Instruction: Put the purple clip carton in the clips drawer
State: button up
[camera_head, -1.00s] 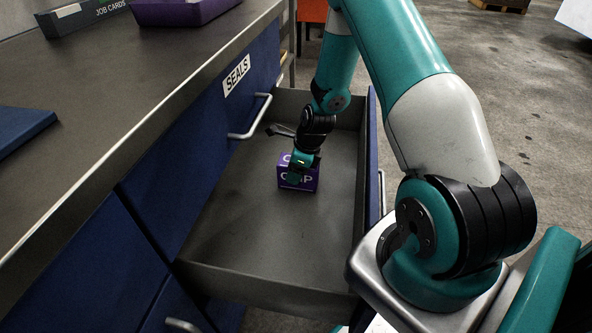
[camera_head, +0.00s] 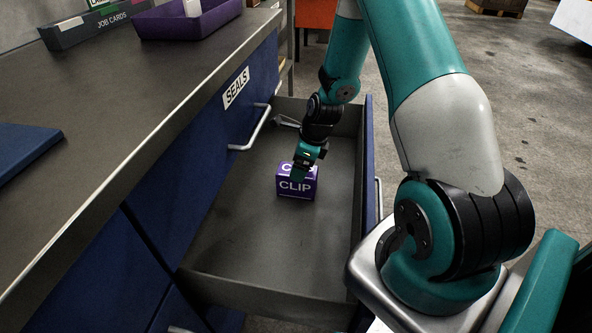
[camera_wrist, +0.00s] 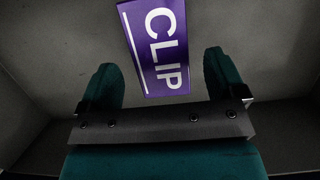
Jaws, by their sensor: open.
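The purple clip carton (camera_head: 297,187), with white CLIP lettering, rests on the floor of an open grey drawer (camera_head: 240,245), roughly in its middle. My gripper (camera_head: 301,173) is open just above and behind the carton's top. In the wrist view the carton (camera_wrist: 158,40) lies beyond the fingers, in line with the gap between them, and the gripper (camera_wrist: 161,72) has nothing between its fingertips that I can see it hold. Whether a finger touches the carton cannot be told. The open drawer's own label does not show.
A closed blue drawer front with a SEALS label (camera_head: 236,88) and a handle (camera_head: 252,130) is at the left. The bench top (camera_head: 100,110) bears a purple tray (camera_head: 182,24) and a JOB CARDS box (camera_head: 98,25).

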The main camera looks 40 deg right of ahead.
jog(key=p+v, duration=0.1)
jog(key=v, duration=0.5)
